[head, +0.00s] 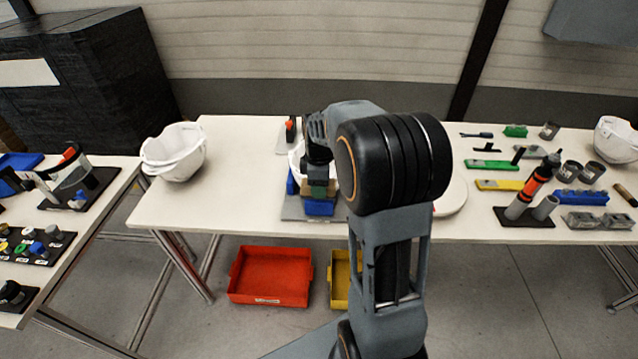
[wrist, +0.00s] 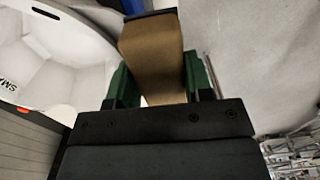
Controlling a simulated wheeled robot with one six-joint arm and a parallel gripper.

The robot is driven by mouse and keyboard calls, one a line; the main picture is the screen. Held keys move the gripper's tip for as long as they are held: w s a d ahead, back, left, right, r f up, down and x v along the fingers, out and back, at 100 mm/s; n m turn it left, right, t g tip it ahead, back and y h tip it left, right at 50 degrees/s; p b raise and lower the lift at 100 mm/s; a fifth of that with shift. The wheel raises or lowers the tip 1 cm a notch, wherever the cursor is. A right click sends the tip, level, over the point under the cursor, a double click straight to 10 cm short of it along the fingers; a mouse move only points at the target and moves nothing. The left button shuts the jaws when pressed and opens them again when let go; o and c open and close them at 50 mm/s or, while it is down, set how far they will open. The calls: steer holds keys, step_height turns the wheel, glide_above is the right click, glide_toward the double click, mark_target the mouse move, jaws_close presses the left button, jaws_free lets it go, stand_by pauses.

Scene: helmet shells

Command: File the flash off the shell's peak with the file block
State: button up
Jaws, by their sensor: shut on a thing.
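My gripper (head: 318,183) is low over the table's middle. In the wrist view its green-padded fingers are shut on a tan file block (wrist: 152,58) with a dark far end. The white helmet shell (head: 296,160) sits in a blue holder (head: 320,207) on a grey plate, mostly hidden behind my arm. In the wrist view the shell (wrist: 50,62) is at the left, close beside the block, with dark lettering inside. I cannot tell whether the block touches the peak. No flash can be made out.
More white shells stand on the table's left end (head: 175,152) and far right (head: 616,140). A red bin (head: 270,276) and a yellow bin (head: 345,280) are on the floor below. Bare table lies left of the holder.

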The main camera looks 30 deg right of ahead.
steer(key=shift+d+f, duration=0.1)
steer(key=shift+s+d, duration=0.5)
steer(key=shift+d, duration=0.25)
steer(key=shift+w+a+f, duration=0.1)
steer(key=shift+w+a, duration=0.4)
steer(key=shift+a, duration=0.4)
steer(key=shift+w+a, duration=0.5)
steer(key=shift+a, duration=0.35)
steer(key=shift+s+d, duration=0.5)
steer(key=shift+d, duration=0.4)
steer(key=shift+s+d, duration=0.5)
steer(key=shift+d, duration=0.35)
steer(key=shift+w+a+f+p, duration=0.1)
steer(key=shift+w+a, duration=0.2)
steer(key=shift+a, duration=0.25)
steer(key=shift+w+a+r+p, duration=0.1)
steer(key=shift+w+a, duration=0.25)
steer(key=shift+a, duration=0.25)
steer(key=shift+w+a+f+p, duration=0.1)
steer(key=shift+w+a, duration=0.2)
steer(key=shift+a, duration=0.25)
steer(key=shift+s+d+f, duration=0.1)
steer(key=shift+s+d, duration=0.4)
steer(key=shift+d, duration=0.35)
